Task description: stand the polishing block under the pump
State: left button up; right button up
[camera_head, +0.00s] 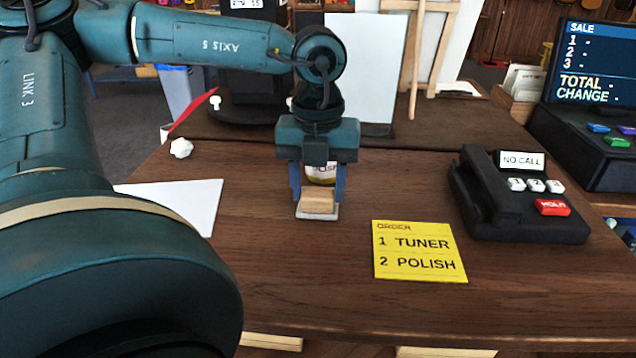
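The polishing block (318,204), pale wood on top with a light grey-white base, is on the brown wooden counter, just below my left gripper (318,193). The gripper points straight down, its two blue fingers on either side of the block's upper part. Whether they press on it, and whether the block rests on the counter, I cannot tell. Behind it, a container with a white and yellow-green label (321,172) shows between the fingers; its top is hidden by the gripper. I cannot make out a pump for certain. My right gripper is not in view.
A yellow order card (419,252) lies to the right, with a black telephone (521,196) beyond it. A white sheet (178,203) lies at left, near a white knob-like piece (181,148). A cash register (590,125) stands at far right. The counter's front middle is clear.

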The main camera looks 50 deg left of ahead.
aim_at(318, 190)
pick_arm(q)
jog(key=o, duration=0.4)
jog(key=shift+c, duration=0.2)
notch_tip(318, 190, up, 12)
jog(key=shift+r, duration=0.25)
jog(key=shift+f, duration=0.1)
dwell(0.5)
